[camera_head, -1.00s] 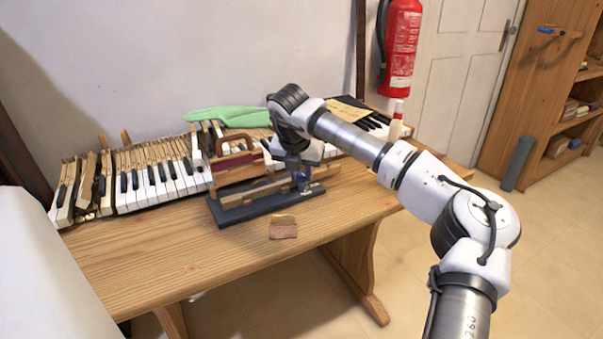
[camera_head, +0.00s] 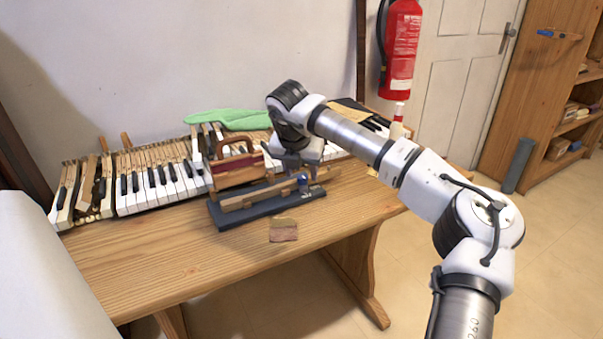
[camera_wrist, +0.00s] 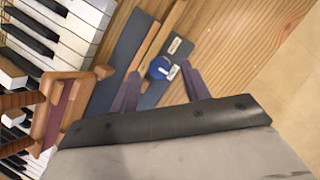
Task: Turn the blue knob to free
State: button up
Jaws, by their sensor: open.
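The blue knob (camera_head: 302,181) stands at the right end of a dark base (camera_head: 231,217) with a long wooden strip. In the wrist view the blue knob (camera_wrist: 159,68) shows from above, with a small label on either side; I cannot read the labels or tell the knob's setting. My gripper (camera_head: 298,162) is above the knob, pointing down. In the wrist view its two fingers (camera_wrist: 160,76) are spread apart, one on each side of the knob, with nothing held between them.
Piano keys (camera_head: 150,185) line the back, with a green cloth (camera_head: 228,119) behind. A small reddish block (camera_head: 283,231) lies in front. The table's front (camera_head: 190,262) is clear.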

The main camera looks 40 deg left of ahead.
jog(key=v, duration=1.2)
jog(key=shift+r, duration=0.25)
